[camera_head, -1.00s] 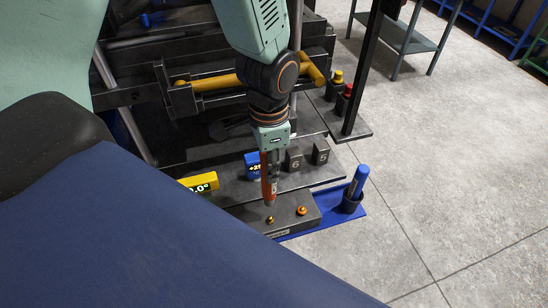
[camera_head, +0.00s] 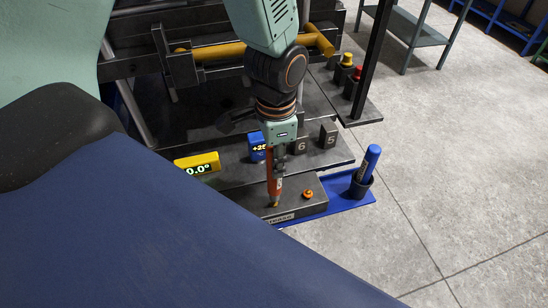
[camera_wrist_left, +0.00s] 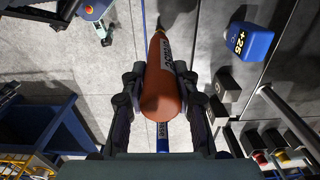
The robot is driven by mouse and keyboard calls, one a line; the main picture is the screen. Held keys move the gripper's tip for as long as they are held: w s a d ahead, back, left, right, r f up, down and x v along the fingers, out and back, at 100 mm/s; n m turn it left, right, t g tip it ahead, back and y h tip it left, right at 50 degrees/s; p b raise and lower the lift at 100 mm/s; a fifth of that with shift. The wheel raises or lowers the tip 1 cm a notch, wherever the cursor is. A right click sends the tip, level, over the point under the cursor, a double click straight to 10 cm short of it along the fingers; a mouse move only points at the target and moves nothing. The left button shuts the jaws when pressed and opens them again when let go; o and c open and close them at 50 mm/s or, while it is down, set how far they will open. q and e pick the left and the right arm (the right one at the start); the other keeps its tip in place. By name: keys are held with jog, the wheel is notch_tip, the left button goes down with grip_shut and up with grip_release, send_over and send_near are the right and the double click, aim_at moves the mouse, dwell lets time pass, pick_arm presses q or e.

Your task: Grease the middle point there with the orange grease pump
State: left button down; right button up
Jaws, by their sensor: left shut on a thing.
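The orange grease pump (camera_head: 275,189) is held upright, nozzle down, by my left gripper (camera_head: 279,160). In the left wrist view the pump (camera_wrist_left: 161,88) lies between the two closed fingers. The dark grease block (camera_head: 298,208) is below it. The pump's nozzle is at a brass grease point (camera_head: 275,205) on the block's top; whether they touch I cannot tell. Another, orange-coloured grease point (camera_head: 308,194) stands free to its right. The block's left end is hidden behind my blue body. My right gripper is not in view.
A blue pump (camera_head: 368,163) stands in a dark cup on the blue tray (camera_head: 345,203) at the right. Behind the block are a yellow display (camera_head: 197,165), a blue box (camera_head: 256,147) and grey weights (camera_head: 328,134). Floor on the right is clear.

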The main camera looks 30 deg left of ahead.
pick_arm(q)
jog(key=shift+a, duration=0.2)
dwell(0.3)
jog(key=shift+d+f, duration=0.1)
jog(key=shift+d, duration=0.1)
jog(key=shift+a+f, duration=0.2)
jog(key=shift+d+f, duration=0.15)
jog(key=shift+f, duration=0.05)
dwell(0.4)
dwell(0.6)
